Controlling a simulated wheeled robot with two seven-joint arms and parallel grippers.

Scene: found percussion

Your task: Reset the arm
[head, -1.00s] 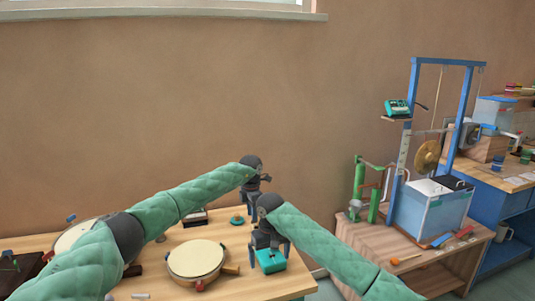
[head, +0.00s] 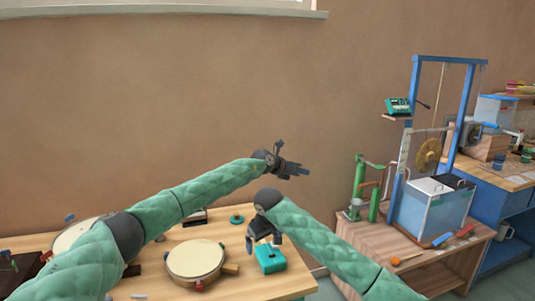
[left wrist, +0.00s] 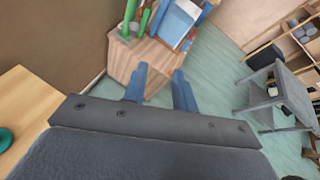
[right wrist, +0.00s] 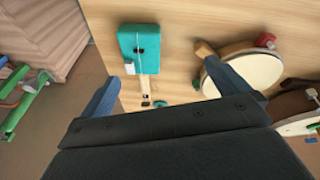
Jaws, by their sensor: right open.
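My left gripper (head: 304,170) is raised above the back of the wooden table, pointing right in the head view. In the left wrist view its blue fingers (left wrist: 158,84) stand apart with nothing between them, less far apart than the right gripper's. My right gripper (head: 264,242) points down just above and beside a teal box (head: 271,258). In the right wrist view its fingers (right wrist: 172,86) are wide apart and empty. The teal box (right wrist: 139,48) lies on the table beyond them, apart from both.
A round drum (head: 196,260) lies on the table (head: 222,283), with another drum (head: 76,234) further left. A teal disc (head: 237,219) lies behind. A wooden stand (head: 380,240) at right carries green tubes (head: 366,188), a blue frame and a gong (head: 428,154). The wall behind is bare.

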